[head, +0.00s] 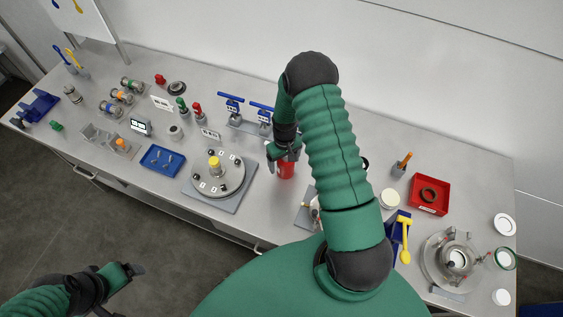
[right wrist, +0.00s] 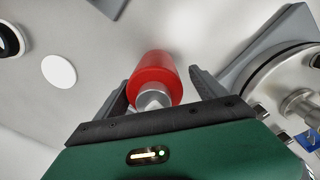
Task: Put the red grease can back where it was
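The red grease can (head: 286,170) stands at the middle of the bench in the head view, partly hidden by my right gripper (head: 281,156). In the right wrist view the red can (right wrist: 153,78), with its silver tip toward the camera, lies between the two fingers of my right gripper (right wrist: 163,88). The fingers are spread, with a gap visible between the can and the right-hand finger. Whether the left-hand finger touches the can is unclear. My left gripper (head: 128,271) is low at the left, away from the bench; its fingers are too small to judge.
A round turntable fixture (head: 222,190) stands left of the can, with a blue tray (head: 162,159) beyond it. Blue-handled valves (head: 262,112) stand behind. A red bin (head: 445,206) is at the right. A flat white disc (right wrist: 58,71) shows in the right wrist view.

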